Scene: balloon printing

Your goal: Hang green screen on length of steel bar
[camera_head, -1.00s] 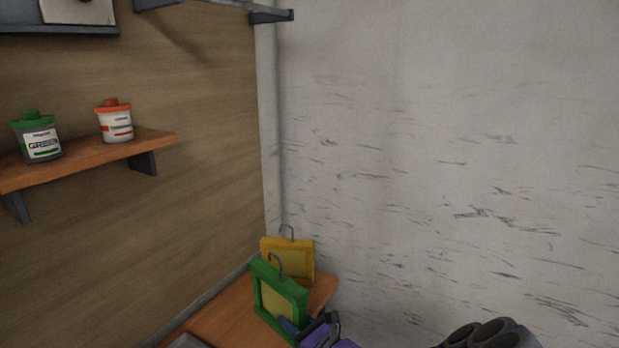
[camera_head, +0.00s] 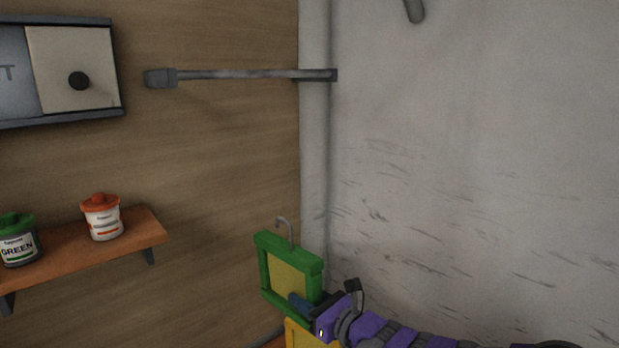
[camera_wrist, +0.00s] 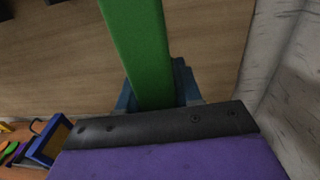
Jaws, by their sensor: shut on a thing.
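The green screen (camera_head: 290,274) is a green frame with a yellowish panel and a hook on top. My gripper (camera_head: 306,303) is shut on its lower right edge and holds it upright, off the table. In the wrist view the green frame (camera_wrist: 140,50) stands between the blue fingers of my gripper (camera_wrist: 155,92). The steel bar (camera_head: 240,74) runs level along the wooden wall, above and left of the screen, from a grey end block to the corner. The screen's hook is well below the bar and apart from it.
A yellow screen (camera_head: 300,335) is below the green one, partly hidden. A shelf (camera_head: 140,228) at left holds a green-lidded jar (camera_head: 18,243) and an orange-lidded jar (camera_head: 102,217). A wall box (camera_head: 75,70) is left of the bar. A blue frame (camera_wrist: 48,143) lies low left. The wall below the bar is clear.

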